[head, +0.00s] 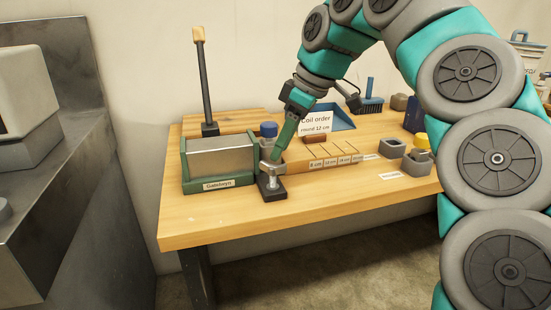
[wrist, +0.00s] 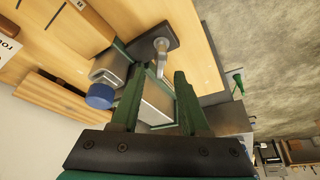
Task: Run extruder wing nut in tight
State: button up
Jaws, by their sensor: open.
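The extruder (head: 220,160) is a grey block between green end plates, with a name label on its front. At its right end are a blue cap (head: 268,129) and a small silver upright fitting on a dark base plate (head: 271,190). I cannot tell for sure which part is the wing nut; the silver winged piece (wrist: 161,46) in the wrist view may be it. My gripper (head: 279,152) points down at this end of the extruder. In the wrist view its green fingers (wrist: 155,75) are apart, with nothing clamped between them. The silver piece lies just beyond the fingertips.
A stepped wooden gauge (head: 325,158) with length labels stands right of the extruder, near a coil order card (head: 316,123). A dark lever with a pale knob (head: 199,60) rises behind. Grey pots (head: 417,162) stand at the right. The table's front left is clear.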

aim_at(273, 175)
jog(key=shift+x, duration=2.05)
grip_shut()
